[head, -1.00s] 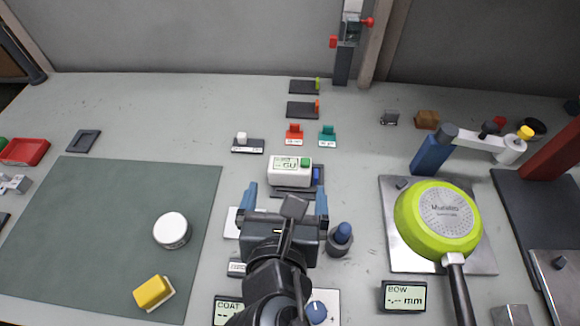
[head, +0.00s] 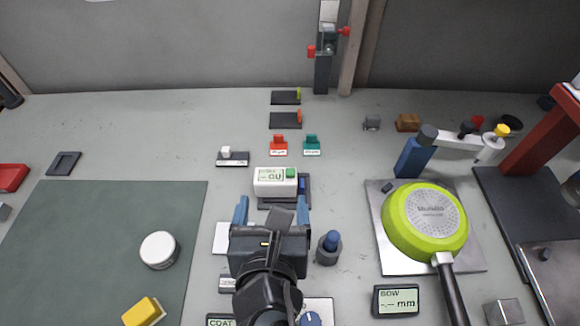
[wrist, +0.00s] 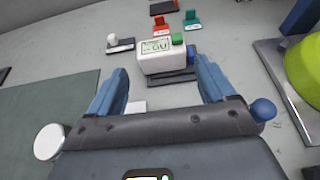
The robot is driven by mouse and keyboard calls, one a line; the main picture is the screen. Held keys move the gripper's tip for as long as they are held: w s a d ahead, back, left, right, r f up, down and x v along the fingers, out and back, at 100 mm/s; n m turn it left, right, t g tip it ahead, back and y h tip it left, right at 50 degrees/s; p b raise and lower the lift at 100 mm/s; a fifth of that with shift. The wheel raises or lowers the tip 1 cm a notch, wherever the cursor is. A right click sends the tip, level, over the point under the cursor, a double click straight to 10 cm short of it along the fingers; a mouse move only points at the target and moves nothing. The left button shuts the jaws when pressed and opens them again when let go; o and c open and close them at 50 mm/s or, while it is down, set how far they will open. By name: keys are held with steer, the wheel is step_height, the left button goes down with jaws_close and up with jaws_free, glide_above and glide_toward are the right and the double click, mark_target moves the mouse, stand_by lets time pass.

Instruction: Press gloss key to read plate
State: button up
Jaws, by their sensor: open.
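The gloss meter (head: 265,183) is a white box with a small display showing "GU"; any digits are too small to read. A green key (head: 291,173) sits on its top right. The meter rests on a dark base (head: 270,205) with a blue part at its right. My gripper (head: 272,205) is open and empty, on the near side of the meter, fingers pointing toward it and apart from it. In the wrist view the meter (wrist: 160,62) and green key (wrist: 178,39) show between and beyond the fingers. A pale plate (head: 221,238) lies partly hidden beside my gripper.
A lime-green pan (head: 425,222) lies upside down on a metal plate at right. A blue-topped knob post (head: 329,248) stands close to my gripper's right. Red (head: 279,147) and teal (head: 312,147) blocks stand behind the meter. A green mat (head: 90,240) covers the left.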

jaws_close()
stand_by(0.6)
stand_by(0.8)
